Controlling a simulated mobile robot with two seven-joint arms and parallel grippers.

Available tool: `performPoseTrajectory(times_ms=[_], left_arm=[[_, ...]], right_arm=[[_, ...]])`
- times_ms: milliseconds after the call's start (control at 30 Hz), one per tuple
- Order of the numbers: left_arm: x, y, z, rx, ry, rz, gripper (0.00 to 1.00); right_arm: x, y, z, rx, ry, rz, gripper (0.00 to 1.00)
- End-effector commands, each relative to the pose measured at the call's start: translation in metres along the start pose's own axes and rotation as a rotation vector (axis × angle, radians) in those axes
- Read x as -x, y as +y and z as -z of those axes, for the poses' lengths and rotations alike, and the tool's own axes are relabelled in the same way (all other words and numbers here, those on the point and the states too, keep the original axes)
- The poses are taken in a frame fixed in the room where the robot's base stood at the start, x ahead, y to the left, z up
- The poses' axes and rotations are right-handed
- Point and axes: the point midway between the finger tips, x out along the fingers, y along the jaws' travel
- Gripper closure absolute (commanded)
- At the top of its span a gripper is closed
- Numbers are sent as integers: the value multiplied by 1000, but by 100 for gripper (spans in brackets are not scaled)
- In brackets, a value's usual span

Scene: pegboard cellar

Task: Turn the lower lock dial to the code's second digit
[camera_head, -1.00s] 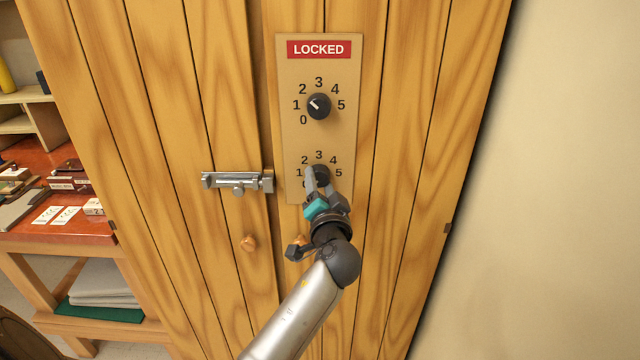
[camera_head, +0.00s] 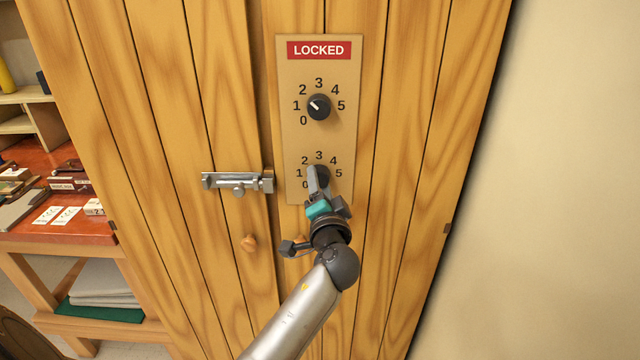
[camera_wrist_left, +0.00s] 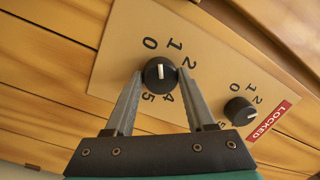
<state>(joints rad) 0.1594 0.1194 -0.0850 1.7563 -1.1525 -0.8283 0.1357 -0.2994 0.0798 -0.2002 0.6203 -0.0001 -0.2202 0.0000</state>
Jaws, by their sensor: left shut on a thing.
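The black lower dial (camera_head: 322,173) sits on the tan lock panel (camera_head: 290,140), partly hidden by my left gripper (camera_head: 317,178). In the left wrist view, the fingers flank this dial (camera_wrist_left: 159,73) and are shut on it. Its white mark runs between the 0–1 side and the 4–5 side; I cannot tell which digit it points at. The 3 is hidden behind a finger there. The upper dial (camera_head: 318,107) is free, its mark pointing up-left between 1 and 2. The red sign (camera_head: 319,50) reads LOCKED. My right gripper is not in view.
A metal slide bolt (camera_head: 238,182) is on the wooden doors left of the panel, above a round knob (camera_head: 248,242). A red-topped table (camera_head: 70,232) with white cards (camera_head: 65,215) stands at the left. Plain wall (camera_head: 570,180) fills the right.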

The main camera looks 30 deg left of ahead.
Motion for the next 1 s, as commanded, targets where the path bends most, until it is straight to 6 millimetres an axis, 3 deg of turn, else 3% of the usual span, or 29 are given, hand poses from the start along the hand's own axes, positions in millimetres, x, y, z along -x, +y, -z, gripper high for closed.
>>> performPoseTrajectory(times_ms=[500,1000], left_arm=[[0,-1,-1,-407,37,38,100],[0,-1,-2,-555,52,52,100]], right_arm=[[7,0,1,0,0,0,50],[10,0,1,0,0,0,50]])
